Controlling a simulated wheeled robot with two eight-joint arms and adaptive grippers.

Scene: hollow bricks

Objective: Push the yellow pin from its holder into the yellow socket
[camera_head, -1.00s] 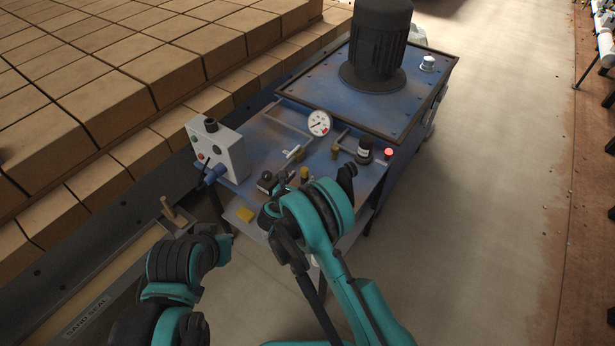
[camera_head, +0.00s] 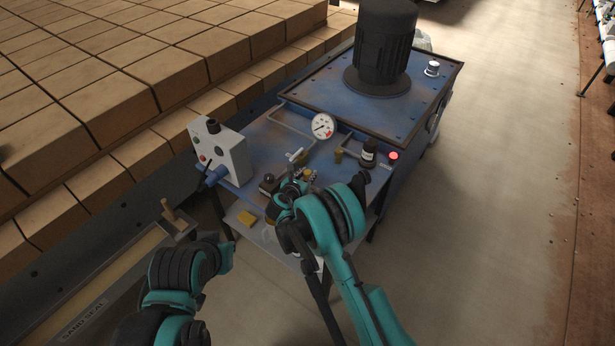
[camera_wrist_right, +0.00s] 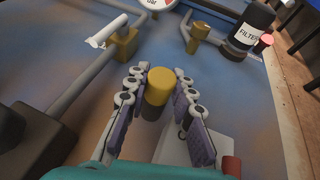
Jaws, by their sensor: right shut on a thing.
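In the right wrist view a yellow pin (camera_wrist_right: 158,88) with a round flat top stands between the two fingers of my right gripper (camera_wrist_right: 155,95). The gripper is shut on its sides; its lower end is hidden. In the head view this gripper (camera_head: 298,186) is over the front of the blue bench, partly hidden by its own wrist. A brass-yellow fitting (camera_wrist_right: 200,32) stands beyond the pin; it also shows in the head view (camera_head: 338,157). I cannot tell whether it is the yellow socket. My left arm is at lower left, its fingers unseen.
A white-handled valve (camera_wrist_right: 122,42), a black filter bottle (camera_wrist_right: 250,28) and a gauge (camera_head: 323,126) stand around the pin. A grey control box (camera_head: 220,150) is at left. The motor unit (camera_head: 382,55) is behind. The floor at right is clear.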

